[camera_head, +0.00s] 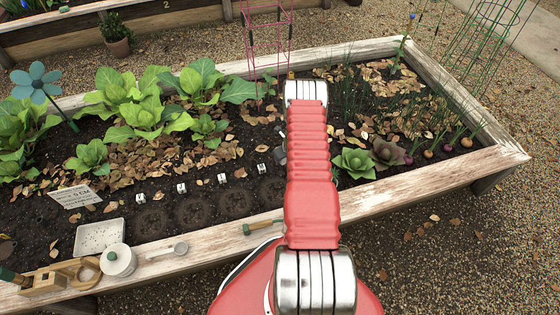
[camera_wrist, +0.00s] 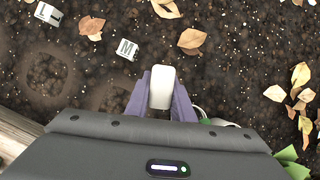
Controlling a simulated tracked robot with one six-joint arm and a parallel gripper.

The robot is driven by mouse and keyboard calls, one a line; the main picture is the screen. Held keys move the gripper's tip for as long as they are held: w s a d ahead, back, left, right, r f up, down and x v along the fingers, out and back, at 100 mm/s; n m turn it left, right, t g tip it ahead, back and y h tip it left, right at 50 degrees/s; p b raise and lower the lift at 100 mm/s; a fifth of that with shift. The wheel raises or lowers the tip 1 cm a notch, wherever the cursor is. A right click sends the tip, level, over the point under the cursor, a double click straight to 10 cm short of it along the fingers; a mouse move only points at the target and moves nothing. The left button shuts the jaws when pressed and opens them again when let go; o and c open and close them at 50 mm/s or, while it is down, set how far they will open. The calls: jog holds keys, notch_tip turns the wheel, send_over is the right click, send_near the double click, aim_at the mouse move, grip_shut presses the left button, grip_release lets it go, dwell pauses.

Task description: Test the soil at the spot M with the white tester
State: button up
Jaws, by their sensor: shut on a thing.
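The white tester (camera_wrist: 161,88) is between the purple fingers of my gripper (camera_wrist: 163,92) in the wrist view, its white top facing the camera. Its lower end is hidden, so I cannot tell whether it touches the soil. The white marker lettered M (camera_wrist: 127,49) lies on dark soil just up and left of the tester. A round soil patch (camera_wrist: 116,97) is partly visible below this marker, left of the fingers.
Marker L (camera_wrist: 47,13) and another round patch (camera_wrist: 47,72) lie to the left. Dry leaves (camera_wrist: 192,38) are scattered around.

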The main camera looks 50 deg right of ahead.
jog(key=shift+r, duration=1.7)
